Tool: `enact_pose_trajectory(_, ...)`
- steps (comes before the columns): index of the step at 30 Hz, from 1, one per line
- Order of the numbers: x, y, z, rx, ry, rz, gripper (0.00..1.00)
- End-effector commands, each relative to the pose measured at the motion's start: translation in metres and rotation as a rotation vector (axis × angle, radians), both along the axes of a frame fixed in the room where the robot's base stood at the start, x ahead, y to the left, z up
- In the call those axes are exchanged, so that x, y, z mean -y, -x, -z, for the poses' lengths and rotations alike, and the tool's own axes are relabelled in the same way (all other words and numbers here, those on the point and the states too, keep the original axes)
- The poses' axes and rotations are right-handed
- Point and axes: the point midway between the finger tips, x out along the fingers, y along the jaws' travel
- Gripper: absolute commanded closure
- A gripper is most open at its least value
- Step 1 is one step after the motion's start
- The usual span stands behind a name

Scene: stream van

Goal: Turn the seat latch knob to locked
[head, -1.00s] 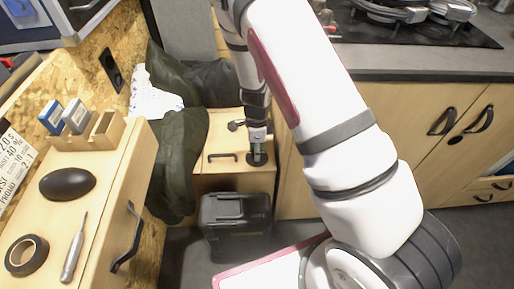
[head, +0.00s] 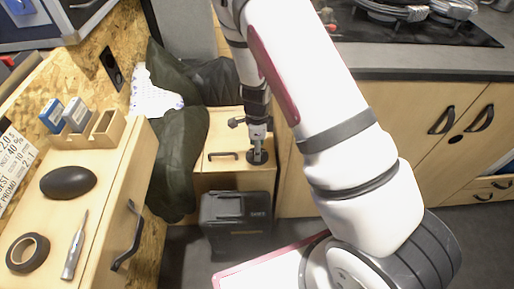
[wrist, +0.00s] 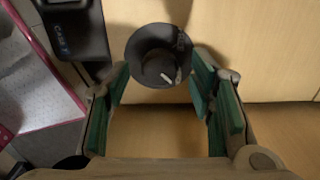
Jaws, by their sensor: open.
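The seat latch knob (wrist: 158,62) is round and black, with a short white mark on its face, on a light wood panel in the wrist view. It also shows in the head view (head: 257,158), partly hidden by my gripper (head: 257,147) just above it. In the wrist view my gripper (wrist: 159,84) is open, with green pads to the left and right of the knob. The knob sits near the fingertips, with no clear contact visible. The lock markings cannot be read.
A black case (head: 236,224) stands in front of the wooden seat box (head: 229,180). A dark handle (head: 223,156) lies left of the knob. Dark green fabric (head: 180,165) hangs at the left, and cabinets (head: 395,130) stand at the right.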

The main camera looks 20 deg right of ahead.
Motion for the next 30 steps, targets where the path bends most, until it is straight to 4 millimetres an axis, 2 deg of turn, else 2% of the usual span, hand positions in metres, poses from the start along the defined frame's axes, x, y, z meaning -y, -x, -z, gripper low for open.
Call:
enact_pose_trajectory(15, -0.001, -0.001, -0.094, 0.003, -0.001, -0.001, 0.51)
enact_pose_trajectory(21, 0.000, 0.000, -0.111, 0.001, -0.001, 0.000, 0.51)
enact_pose_trajectory(30, 0.000, 0.000, -0.113, 0.000, 0.000, 0.000, 0.51)
